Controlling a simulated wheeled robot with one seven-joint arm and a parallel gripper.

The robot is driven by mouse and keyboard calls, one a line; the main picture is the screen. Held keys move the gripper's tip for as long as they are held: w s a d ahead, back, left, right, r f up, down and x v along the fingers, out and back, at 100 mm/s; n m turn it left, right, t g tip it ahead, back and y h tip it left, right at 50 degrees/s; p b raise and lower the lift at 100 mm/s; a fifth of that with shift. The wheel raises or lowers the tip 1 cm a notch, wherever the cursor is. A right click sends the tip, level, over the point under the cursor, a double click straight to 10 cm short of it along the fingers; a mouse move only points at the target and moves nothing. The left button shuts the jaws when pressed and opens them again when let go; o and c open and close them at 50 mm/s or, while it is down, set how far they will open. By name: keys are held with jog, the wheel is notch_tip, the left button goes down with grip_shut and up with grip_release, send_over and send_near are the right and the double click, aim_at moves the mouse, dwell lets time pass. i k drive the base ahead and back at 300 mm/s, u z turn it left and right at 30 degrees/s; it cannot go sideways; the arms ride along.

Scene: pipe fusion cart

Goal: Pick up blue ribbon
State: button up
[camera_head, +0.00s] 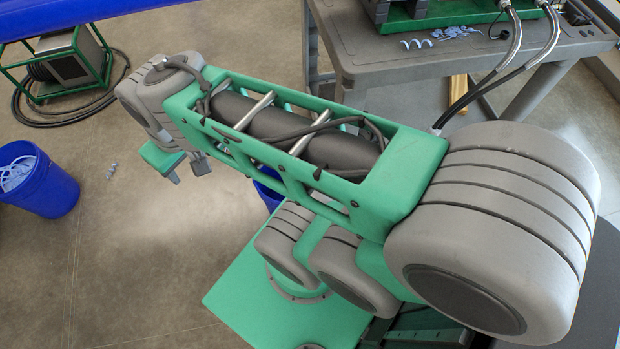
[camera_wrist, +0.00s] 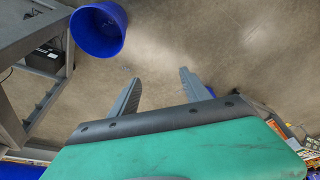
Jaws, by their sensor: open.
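A small pale blue curled ribbon (camera_head: 111,171) lies on the concrete floor at the left in the head view. A small bluish curl (camera_wrist: 126,69) shows faintly on the floor in the wrist view, just beyond the left finger. My gripper (camera_wrist: 161,76) is open and empty, its two grey fingers apart above bare floor. More pale blue ribbon lies on the grey workbench: a spiral piece (camera_head: 416,43) and a tangled heap (camera_head: 457,33).
A blue bin (camera_head: 45,190) with pale ribbon inside stands at the left. A blue bin (camera_wrist: 98,30) also shows in the wrist view. A grey workbench (camera_head: 385,65) stands at the back right, and a green-framed reel (camera_head: 70,65) with black cable at the upper left. Floor around the curl is clear.

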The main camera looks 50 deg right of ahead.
aim_at(420, 45)
jog(key=z, duration=1.35)
jog(key=k, duration=1.05)
jog(key=u, duration=0.5)
